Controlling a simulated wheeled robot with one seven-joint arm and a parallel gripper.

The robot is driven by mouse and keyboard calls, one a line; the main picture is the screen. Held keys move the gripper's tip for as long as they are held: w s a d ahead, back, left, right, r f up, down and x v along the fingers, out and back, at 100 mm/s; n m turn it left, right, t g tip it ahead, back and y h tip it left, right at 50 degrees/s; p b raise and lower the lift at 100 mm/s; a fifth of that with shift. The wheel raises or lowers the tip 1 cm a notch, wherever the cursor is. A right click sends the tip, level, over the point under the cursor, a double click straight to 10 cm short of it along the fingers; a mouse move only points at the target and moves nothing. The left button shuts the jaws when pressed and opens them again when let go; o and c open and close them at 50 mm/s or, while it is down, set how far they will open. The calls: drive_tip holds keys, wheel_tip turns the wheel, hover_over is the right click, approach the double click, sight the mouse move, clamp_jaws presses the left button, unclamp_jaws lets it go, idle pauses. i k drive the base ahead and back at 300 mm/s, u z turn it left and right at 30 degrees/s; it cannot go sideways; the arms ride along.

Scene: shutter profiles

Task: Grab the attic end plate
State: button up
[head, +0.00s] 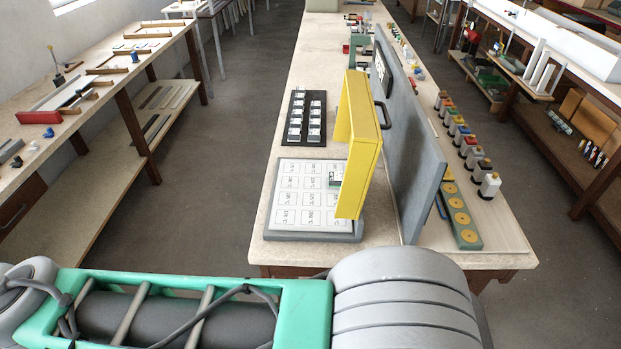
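I cannot tell for sure which thing is the attic end plate. A grey board (270,233) with a grid of printed white cells lies at the near end of the middle bench (262,222). My gripper is not in view; only my green and grey arm links cross the bottom of the picture.
The tall yellow panel (362,150) stands over the board's right side. An upright grey divider (412,165) with a dark handle runs along the bench. Beyond it stand several coloured-top blocks (489,185) and a green strip with yellow discs (459,217). Side benches stand left and right, with open floor (215,190) between.

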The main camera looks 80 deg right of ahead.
sight(335, 179)
drive_tip(key=z, duration=0.35)
drive_tip(key=i, duration=0.7)
drive_tip(key=z, duration=1.1)
drive_tip(key=i, duration=0.45)
drive_tip(key=z, duration=0.5)
